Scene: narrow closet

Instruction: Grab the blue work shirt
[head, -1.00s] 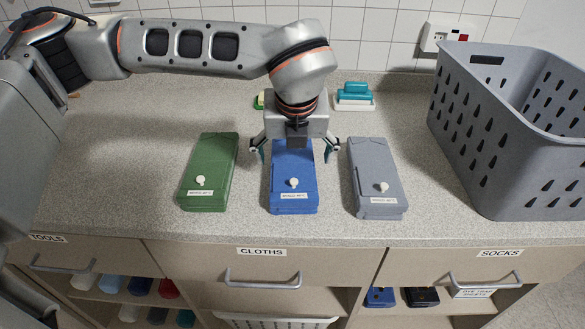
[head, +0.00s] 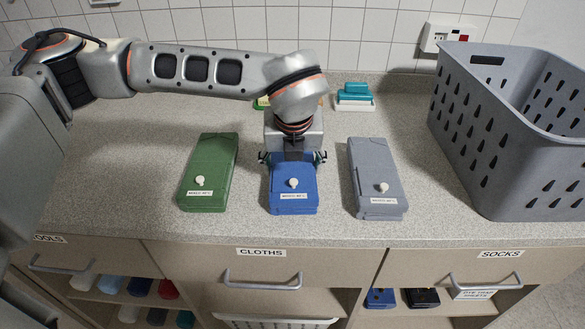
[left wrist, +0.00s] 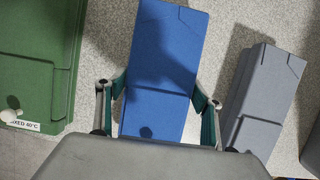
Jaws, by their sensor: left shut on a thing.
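The blue work shirt (head: 292,200) is a folded block with a white button and label, lying on the counter between a green one and a grey one. My left gripper (head: 292,158) points down over its back part and hides that part in the head view. In the left wrist view the gripper's fingers (left wrist: 160,100) stand on either side of the blue shirt (left wrist: 162,55) and are shut on it. The shirt appears to rest on the counter still. My right gripper is not in view.
A green folded garment (head: 208,175) lies to the left and a grey one (head: 376,180) to the right, with narrow gaps. A grey basket (head: 500,150) stands at the right. A teal-handled brush (head: 354,97) is behind. Labelled drawers (head: 262,268) are below the counter's front edge.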

